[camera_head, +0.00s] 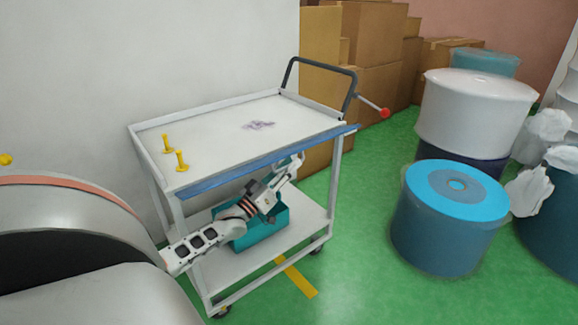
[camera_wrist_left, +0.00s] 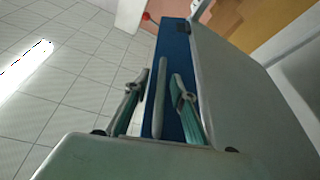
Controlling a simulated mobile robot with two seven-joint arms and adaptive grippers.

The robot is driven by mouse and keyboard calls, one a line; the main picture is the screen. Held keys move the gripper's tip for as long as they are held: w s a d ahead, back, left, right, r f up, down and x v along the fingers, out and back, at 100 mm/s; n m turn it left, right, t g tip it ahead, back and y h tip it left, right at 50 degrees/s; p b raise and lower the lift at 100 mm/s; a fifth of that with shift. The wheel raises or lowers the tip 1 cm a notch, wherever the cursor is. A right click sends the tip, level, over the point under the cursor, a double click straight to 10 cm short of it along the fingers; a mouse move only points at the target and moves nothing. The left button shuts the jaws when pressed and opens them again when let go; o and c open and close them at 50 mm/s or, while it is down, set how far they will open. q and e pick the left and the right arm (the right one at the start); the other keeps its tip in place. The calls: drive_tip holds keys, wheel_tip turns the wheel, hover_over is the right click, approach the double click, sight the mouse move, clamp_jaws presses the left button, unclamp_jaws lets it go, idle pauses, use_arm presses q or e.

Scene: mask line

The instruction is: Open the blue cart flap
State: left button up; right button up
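The cart (camera_head: 210,118) is white with a flat top. Its blue flap (camera_head: 225,176) runs as a long narrow strip along the near side of the top and looks nearly level with the top's edge. My left gripper (camera_head: 294,165) reaches in from the lower left and is just below the flap, near its right half. In the left wrist view the blue flap (camera_wrist_left: 171,68) lies beyond the fingers. My left gripper (camera_wrist_left: 158,95) has its fingers apart there, with a thin grey bar between them and gaps on both sides. My right gripper is out of view.
A teal bin (camera_head: 262,232) stands on the cart's lower shelf, behind my left arm. Two yellow pegs (camera_head: 181,160) stand on the top. A black handle (camera_head: 318,67) is at the far end. Cardboard boxes (camera_head: 375,95) and blue drums (camera_head: 445,235) stand right.

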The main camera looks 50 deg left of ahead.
use_arm(q)
clamp_jaws()
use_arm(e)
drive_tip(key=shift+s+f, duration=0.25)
use_arm(q)
drive_tip(key=f+m+h+b, duration=0.1)
drive_tip(key=m, duration=0.1)
drive_tip(key=f+m+h+b, duration=0.1)
drive_tip(key=m, duration=0.2)
drive_tip(key=a+f+m+h+b, duration=0.1)
drive_tip(key=m+h+b, duration=0.1)
drive_tip(key=shift+f, duration=0.2)
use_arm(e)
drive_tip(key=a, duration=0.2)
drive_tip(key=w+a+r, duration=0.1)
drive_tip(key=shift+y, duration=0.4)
use_arm(q)
drive_tip(key=shift+c, duration=0.3)
unclamp_jaws()
drive_tip(key=shift+d, duration=0.1)
drive_tip(key=shift+o, duration=0.3)
drive_tip(key=shift+r, duration=0.1)
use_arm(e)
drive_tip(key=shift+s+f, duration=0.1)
